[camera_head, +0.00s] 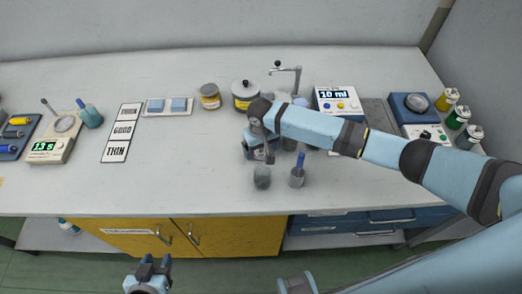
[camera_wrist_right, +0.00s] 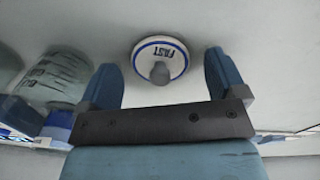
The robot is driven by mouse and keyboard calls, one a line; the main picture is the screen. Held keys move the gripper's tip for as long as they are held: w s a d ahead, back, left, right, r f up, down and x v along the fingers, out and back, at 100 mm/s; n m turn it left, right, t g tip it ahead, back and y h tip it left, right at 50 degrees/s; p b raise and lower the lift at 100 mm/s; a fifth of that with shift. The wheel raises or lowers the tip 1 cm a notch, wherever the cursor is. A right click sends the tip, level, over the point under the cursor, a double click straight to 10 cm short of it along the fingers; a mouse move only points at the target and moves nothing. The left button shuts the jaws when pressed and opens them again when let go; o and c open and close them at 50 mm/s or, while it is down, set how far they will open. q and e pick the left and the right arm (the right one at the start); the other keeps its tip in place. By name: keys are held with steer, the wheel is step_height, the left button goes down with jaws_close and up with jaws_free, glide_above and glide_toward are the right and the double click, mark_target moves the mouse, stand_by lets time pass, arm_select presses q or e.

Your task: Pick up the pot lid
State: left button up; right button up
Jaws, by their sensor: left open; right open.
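The pot lid (camera_wrist_right: 142,57) is round and white with a blue ring, the word FAST and a grey knob. In the right wrist view it lies ahead of my right gripper (camera_wrist_right: 163,70), between its two open fingers, with no contact visible. My left gripper (camera_head: 148,275) is open and empty, low in front of the bench.
A grey-green glass jar (camera_head: 262,177) and a grey cup (camera_head: 297,178) with a blue-handled tool stand close in front. The jar shows at left in the wrist view (camera_wrist_right: 55,75).

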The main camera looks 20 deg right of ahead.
steer(key=shift+f, duration=0.15)
steer(key=c, duration=1)
